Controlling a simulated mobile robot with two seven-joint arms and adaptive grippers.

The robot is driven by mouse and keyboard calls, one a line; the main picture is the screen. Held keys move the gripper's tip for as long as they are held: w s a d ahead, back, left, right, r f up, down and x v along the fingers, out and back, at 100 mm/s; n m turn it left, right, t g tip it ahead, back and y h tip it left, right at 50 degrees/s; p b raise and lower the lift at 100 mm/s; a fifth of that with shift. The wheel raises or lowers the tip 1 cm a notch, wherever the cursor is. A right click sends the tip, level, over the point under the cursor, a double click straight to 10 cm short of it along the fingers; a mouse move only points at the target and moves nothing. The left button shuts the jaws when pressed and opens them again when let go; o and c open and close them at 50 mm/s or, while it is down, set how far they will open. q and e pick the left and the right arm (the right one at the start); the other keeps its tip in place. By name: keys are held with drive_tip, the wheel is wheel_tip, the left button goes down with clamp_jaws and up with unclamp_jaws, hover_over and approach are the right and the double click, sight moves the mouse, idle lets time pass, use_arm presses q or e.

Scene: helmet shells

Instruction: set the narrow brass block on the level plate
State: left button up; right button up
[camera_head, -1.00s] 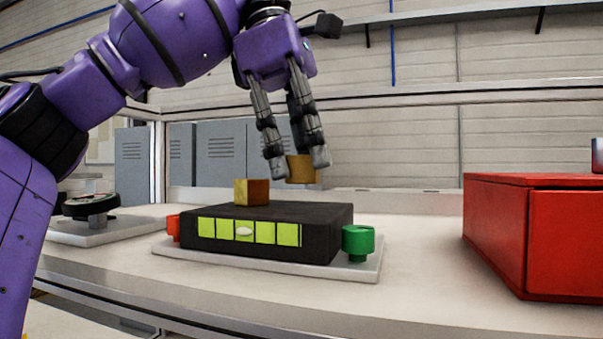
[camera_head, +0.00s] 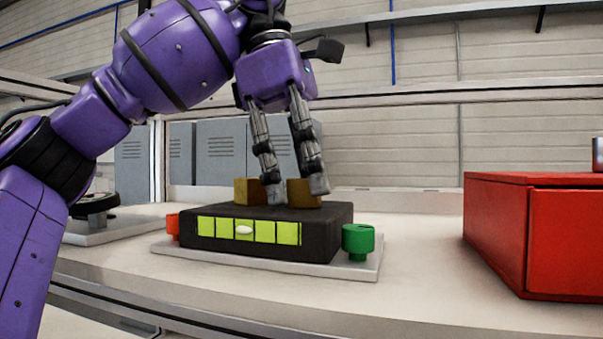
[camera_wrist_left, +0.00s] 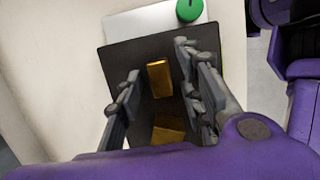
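The level plate (camera_head: 328,212) is a black slab with a yellow-green window on its front and a white bubble slightly left of the window's middle. My left gripper (camera_head: 297,194) points down over the plate's right half. Its fingers stand either side of the narrow brass block (camera_head: 302,195), which is at the plate's top; the head view does not clearly show full contact. The left wrist view shows this block (camera_wrist_left: 160,78) between the fingers. Another brass block (camera_head: 247,191) sits on the plate's left half, partly behind a finger. My right gripper is out of view.
The plate stands on a pale base (camera_head: 320,269) with a green knob (camera_head: 358,241) at right and a red one (camera_head: 173,226) at left. A red box (camera_head: 535,235) stands at far right. Bench space between is clear.

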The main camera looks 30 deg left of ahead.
sight(288, 207)
use_arm(q)
drive_tip(key=shift+v, duration=3.65)
drive_tip(key=shift+r, duration=0.25)
